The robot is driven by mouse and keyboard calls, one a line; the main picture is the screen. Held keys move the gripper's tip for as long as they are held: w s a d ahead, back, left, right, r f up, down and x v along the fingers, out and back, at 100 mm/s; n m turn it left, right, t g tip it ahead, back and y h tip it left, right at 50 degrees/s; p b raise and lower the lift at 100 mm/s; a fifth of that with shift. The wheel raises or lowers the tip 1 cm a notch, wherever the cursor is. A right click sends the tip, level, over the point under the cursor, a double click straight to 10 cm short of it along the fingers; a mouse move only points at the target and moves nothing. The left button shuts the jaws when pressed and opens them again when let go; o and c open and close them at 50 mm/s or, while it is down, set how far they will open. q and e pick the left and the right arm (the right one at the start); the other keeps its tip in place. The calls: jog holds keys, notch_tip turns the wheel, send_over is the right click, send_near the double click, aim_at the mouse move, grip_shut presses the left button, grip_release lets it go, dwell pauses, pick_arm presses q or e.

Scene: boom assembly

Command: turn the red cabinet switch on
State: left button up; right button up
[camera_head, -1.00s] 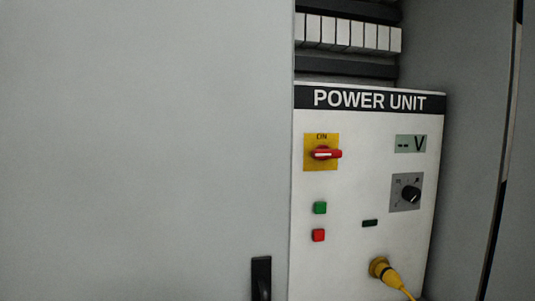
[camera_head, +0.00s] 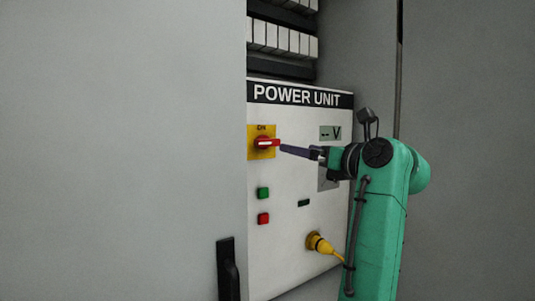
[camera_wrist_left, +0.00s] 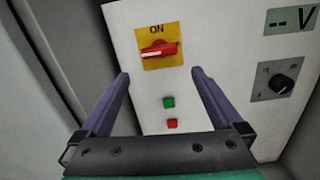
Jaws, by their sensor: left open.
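The red cabinet switch (camera_head: 266,143) is a rotary handle on a yellow plate marked ON at its top; it also shows in the left wrist view (camera_wrist_left: 158,50). Its handle lies roughly horizontal, with a white line along it. My left gripper (camera_head: 283,149) reaches from the right in the head view, purple fingertips close to the handle. In the left wrist view the gripper (camera_wrist_left: 160,73) is open and empty, its fingers spread wide, with the switch just beyond and between the tips. I cannot tell whether a tip touches it. My right gripper is out of view.
The POWER UNIT panel (camera_head: 285,190) also has a green button (camera_head: 263,193), a red button (camera_head: 264,218), a display (camera_head: 330,133) reading "-- V" and a yellow plug (camera_head: 319,242). A grey cabinet door (camera_head: 120,150) with a black handle (camera_head: 228,270) stands left of it.

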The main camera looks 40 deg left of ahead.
aim_at(270, 141)
pick_arm(q)
jog(key=shift+n+h, duration=0.3)
jog(key=shift+h, duration=0.2)
jog(key=p+x, duration=0.1)
jog(key=x, duration=0.3)
jog(key=p+x, duration=0.2)
jog(key=x, duration=0.3)
jog(key=r+p+x, duration=0.1)
jog(key=p+x, duration=0.1)
jog(key=x, duration=0.3)
jog(key=shift+s+r, duration=0.15)
jog(key=shift+s, duration=0.1)
jog(key=shift+w+a+f, duration=0.2)
jog(key=shift+a, duration=0.05)
jog(key=shift+d, duration=0.1)
jog(key=c, duration=1)
